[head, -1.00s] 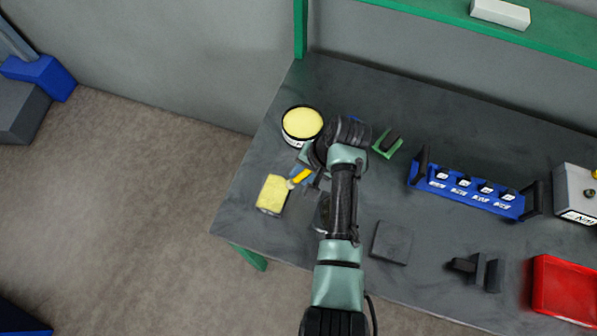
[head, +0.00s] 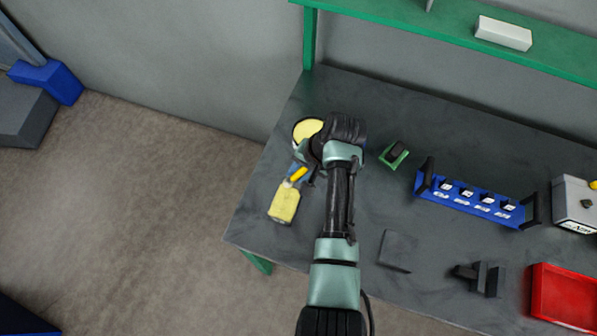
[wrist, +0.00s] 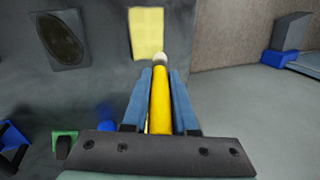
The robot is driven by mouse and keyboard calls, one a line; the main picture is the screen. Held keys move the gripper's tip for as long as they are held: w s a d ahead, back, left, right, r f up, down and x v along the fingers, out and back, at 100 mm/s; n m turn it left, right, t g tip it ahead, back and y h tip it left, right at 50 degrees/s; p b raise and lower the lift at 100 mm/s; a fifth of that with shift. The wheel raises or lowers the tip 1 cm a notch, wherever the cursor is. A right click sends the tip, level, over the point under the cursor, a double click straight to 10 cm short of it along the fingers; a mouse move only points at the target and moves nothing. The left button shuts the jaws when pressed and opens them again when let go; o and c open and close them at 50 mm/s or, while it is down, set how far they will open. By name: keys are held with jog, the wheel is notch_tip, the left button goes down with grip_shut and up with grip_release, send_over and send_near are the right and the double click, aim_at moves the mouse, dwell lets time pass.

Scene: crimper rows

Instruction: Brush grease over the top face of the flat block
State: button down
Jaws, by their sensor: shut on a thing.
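A flat block (head: 284,205) with a pale yellow top face lies near the left edge of the table. It also shows in the wrist view (wrist: 146,30). My gripper (wrist: 158,75) has its blue fingers shut on the yellow handle of a brush (wrist: 160,100). The brush (head: 298,175) points at the block, with its whitish tip at the block's far edge. I cannot tell whether tip and block touch. A round tin of yellow grease (head: 304,129) stands behind, partly hidden by my arm.
A green holder (head: 394,156), a blue rack (head: 470,200), a dark flat piece (head: 397,246), a dark clamp-like part (head: 482,277) and a red tray (head: 560,297) lie to the right. A dark plate with an oval (wrist: 62,42) lies beside the block. A green shelf (head: 440,26) runs along the back.

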jog(key=shift+r+p, duration=1.2)
jog(key=shift+r, duration=0.5)
